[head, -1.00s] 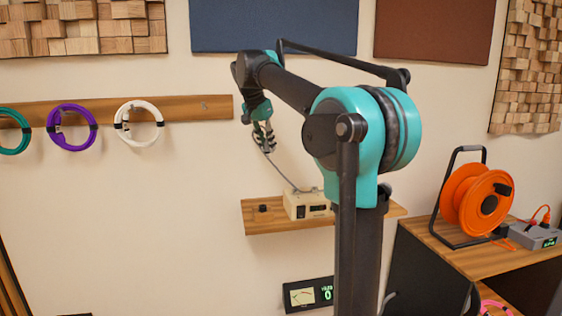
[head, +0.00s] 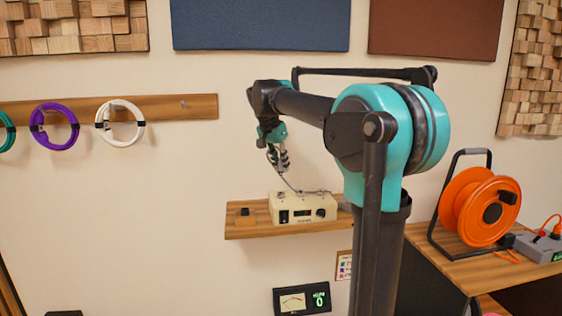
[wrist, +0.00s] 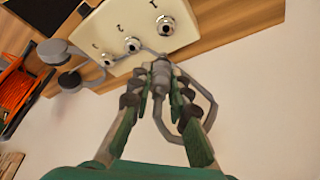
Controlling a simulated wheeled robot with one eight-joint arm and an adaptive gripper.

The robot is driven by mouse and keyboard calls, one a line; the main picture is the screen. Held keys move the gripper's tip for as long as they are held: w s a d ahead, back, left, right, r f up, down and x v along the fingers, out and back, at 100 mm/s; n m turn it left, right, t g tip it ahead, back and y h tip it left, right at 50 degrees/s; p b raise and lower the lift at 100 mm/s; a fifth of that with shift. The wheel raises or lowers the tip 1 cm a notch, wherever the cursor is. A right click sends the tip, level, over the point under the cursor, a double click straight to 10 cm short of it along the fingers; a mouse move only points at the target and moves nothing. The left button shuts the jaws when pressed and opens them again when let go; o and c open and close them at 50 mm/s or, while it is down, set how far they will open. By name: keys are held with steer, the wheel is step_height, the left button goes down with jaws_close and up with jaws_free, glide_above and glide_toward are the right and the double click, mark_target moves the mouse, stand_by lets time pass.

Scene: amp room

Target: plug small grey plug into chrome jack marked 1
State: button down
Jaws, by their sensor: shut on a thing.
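My gripper (head: 280,162) is shut on the small grey plug (wrist: 161,70), above the cream box (head: 290,212) on the wall shelf. In the wrist view the plug sits between the fingertips (wrist: 160,90), its tip pointing towards the box. The tip appears apart from the jacks, though depth is hard to judge. A grey cable loops beside the fingers. The cream box (wrist: 185,10) has a row of chrome jacks: an upper right one (wrist: 165,25), a middle one (wrist: 132,45) and a lower left one (wrist: 107,61). The mark by the upper right jack looks like 1; the others are small.
The wooden shelf (head: 245,232) also holds a small black item (head: 245,214). Below hang a meter (head: 302,300) and a card (head: 344,266). An orange cable reel (head: 480,208) stands on a cabinet at right. Coiled cables (head: 120,122) hang at left.

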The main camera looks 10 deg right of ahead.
glide_above(285, 195)
steer(key=s+a, duration=0.1)
steer(key=a, duration=0.1)
steer(key=shift+s+d+f, duration=0.1)
steer(key=shift+f, duration=1.65)
steer(key=shift+s+d+f, duration=0.1)
steer(key=shift+f, duration=1.6)
steer(key=c, duration=1.4)
jaws_free()
steer(key=shift+o, duration=0.2)
steer(key=v, duration=1.2)
